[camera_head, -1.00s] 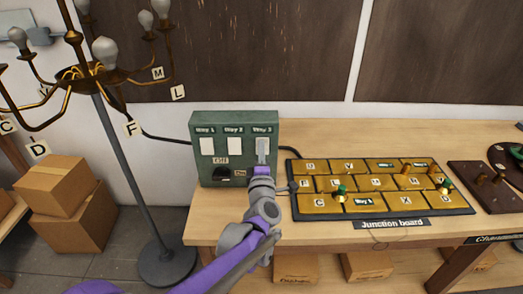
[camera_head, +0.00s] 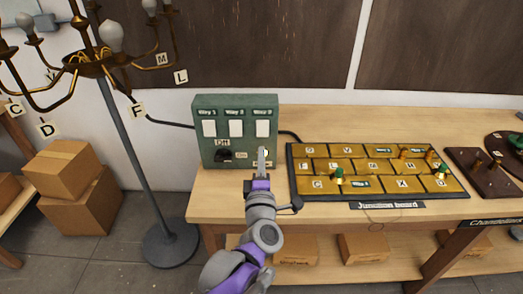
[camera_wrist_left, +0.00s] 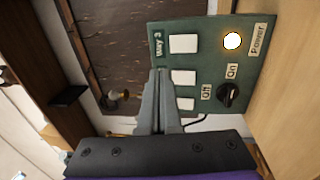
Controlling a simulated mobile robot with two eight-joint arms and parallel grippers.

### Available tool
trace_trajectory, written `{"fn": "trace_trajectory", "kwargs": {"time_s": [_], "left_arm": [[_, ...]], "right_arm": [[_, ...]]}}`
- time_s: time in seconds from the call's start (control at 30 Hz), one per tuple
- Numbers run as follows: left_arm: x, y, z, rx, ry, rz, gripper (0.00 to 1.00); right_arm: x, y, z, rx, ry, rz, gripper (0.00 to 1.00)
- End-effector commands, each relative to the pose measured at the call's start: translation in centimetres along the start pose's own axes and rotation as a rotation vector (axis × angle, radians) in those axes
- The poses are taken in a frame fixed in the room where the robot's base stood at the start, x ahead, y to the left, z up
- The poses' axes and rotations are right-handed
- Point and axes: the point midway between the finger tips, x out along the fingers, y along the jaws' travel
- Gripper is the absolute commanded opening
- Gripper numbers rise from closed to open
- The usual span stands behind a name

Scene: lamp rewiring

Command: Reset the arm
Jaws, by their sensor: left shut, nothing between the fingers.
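My left gripper (camera_head: 262,152) is shut and empty, in front of the lower right of the green switch box (camera_head: 203,143). The box has three white rockers under the Way labels; the Way 3 rocker (camera_head: 263,128) is just above my fingertips. A black knob (camera_head: 224,155) sits by the Off and On labels. In the left wrist view the shut fingers (camera_wrist_left: 157,73) stand before the box, whose knob (camera_wrist_left: 229,94) and glowing Power lamp (camera_wrist_left: 232,41) show. My fingers partly cover the box. My right gripper is out of view.
The junction board (camera_head: 378,196) with gold tiles and several pegs lies right of my arm on the wooden bench (camera_head: 330,123). The chandelier stand (camera_head: 131,150) with lettered tags rises at left. Cardboard boxes (camera_head: 75,200) are stacked on the floor.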

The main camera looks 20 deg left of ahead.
Motion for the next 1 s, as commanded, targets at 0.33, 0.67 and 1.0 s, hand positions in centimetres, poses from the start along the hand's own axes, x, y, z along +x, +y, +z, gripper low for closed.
{"fn": "trace_trajectory", "kwargs": {"time_s": [0.33,0.67,1.0], "left_arm": [[-0.2,0.1,0.0,0.000,0.000,0.000,0.00],[-1.1,0.6,1.2,0.133,-0.123,-0.022,0.00],[-12.9,-6.5,1.6,0.954,-0.755,-0.306,0.00]], "right_arm": [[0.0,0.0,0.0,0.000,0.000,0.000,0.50],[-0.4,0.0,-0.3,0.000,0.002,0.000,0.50],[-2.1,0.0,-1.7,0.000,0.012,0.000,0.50]]}}
